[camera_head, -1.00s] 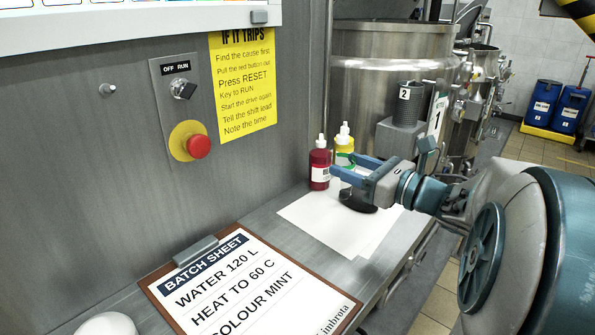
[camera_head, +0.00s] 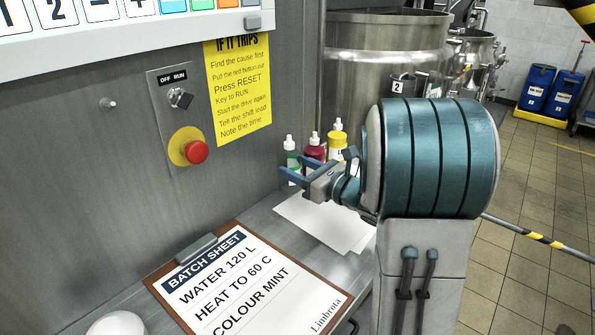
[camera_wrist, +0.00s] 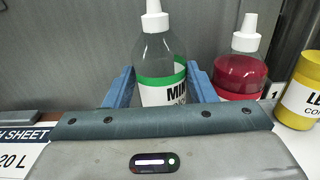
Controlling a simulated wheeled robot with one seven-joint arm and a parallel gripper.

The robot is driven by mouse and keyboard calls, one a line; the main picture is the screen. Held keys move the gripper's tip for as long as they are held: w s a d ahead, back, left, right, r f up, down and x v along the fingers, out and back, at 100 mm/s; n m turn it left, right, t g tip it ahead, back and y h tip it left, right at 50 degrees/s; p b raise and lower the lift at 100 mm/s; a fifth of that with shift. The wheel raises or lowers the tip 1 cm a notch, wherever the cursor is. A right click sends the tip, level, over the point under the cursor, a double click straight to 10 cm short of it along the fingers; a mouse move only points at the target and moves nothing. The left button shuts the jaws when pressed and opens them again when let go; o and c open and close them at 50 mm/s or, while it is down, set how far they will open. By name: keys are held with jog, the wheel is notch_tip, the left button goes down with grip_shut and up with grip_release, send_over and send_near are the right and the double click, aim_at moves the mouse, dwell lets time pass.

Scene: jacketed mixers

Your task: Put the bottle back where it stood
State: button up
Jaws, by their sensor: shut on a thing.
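The mint bottle (camera_head: 292,158) is clear with a white nozzle cap and a green-and-white label. It is upright at the left of the bottle group by the wall panel. My gripper (camera_head: 290,177) is shut on it. In the wrist view the bottle (camera_wrist: 160,66) stands between my two blue fingers, left of a red bottle (camera_wrist: 239,74). Its base is hidden, so I cannot tell whether it touches the counter. The red bottle (camera_head: 314,150) and a yellow bottle (camera_head: 337,140) stand to its right, partly hidden by my gripper in the head view.
White sheets (camera_head: 318,222) lie on the counter below my gripper. A batch sheet clipboard (camera_head: 318,297) lies in front. A red stop button (camera_head: 197,152) sticks out of the wall panel. A steel mixer (camera_head: 345,65) stands behind the bottles.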

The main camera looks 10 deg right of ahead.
jog(key=shift+w+f+p, duration=0.15)
jog(key=shift+f+p, duration=0.3)
jog(key=shift+f, duration=0.3)
jog(key=shift+a+f, duration=0.1)
jog(key=shift+f, duration=0.05)
jog(key=shift+f+b, duration=0.15)
jog(key=shift+b, duration=0.2)
jog(key=o, duration=1.1)
jog(key=shift+r+p, duration=0.3)
jog(key=shift+p, duration=0.2)
jog(key=b+v, duration=0.2)
jog(key=v, duration=0.3)
jog(key=b+v, duration=0.3)
jog(key=v, duration=0.3)
jog(key=shift+f, duration=0.25)
jog(key=shift+s+d, duration=0.25)
jog(key=shift+s, duration=0.2)
